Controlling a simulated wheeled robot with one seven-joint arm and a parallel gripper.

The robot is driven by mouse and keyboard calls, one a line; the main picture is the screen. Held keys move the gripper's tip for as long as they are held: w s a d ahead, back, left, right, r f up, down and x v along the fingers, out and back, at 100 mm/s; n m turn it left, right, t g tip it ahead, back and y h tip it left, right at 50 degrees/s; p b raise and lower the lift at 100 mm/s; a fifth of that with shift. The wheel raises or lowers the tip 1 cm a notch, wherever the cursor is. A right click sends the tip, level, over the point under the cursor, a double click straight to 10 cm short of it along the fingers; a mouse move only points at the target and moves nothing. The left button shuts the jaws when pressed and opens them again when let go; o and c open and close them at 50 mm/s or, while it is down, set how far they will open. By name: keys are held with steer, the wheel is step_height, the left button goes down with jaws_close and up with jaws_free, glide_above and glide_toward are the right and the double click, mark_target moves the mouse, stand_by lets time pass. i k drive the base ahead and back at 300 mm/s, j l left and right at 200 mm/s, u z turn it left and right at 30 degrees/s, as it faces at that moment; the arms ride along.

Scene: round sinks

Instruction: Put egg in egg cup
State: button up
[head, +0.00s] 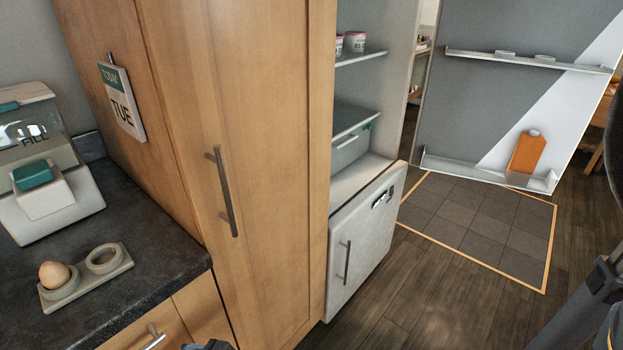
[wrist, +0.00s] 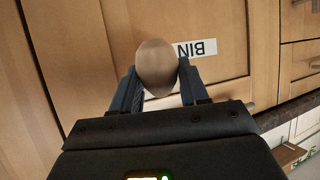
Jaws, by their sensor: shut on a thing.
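A brown egg (wrist: 156,62) is held between the two fingers of my gripper (wrist: 158,76), in the middle of the wrist view. The gripper is shut on it. The pale egg cup tray (head: 88,284) lies on the dark counter at lower left in the head view and has two round cups. Its left cup holds another brown egg (head: 54,274). Its right cup (head: 104,259) is empty. The held egg does not show in the head view, and the egg cups do not show in the wrist view.
A white machine (head: 50,180) stands on the counter (head: 150,245) behind the tray. A tall wooden cabinet (head: 255,130) rises to the right of the counter. An open fridge (head: 370,190) stands beyond it. The wrist view shows wooden doors with an upside-down BIN label (wrist: 196,49).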

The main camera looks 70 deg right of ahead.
mark_target(543, 61)
steer(key=j+z, duration=0.15)
steer(key=z, duration=0.35)
steer(key=j+z, duration=0.15)
steer(key=z, duration=0.35)
steer(key=j+z, duration=0.15)
steer(key=z, duration=0.3)
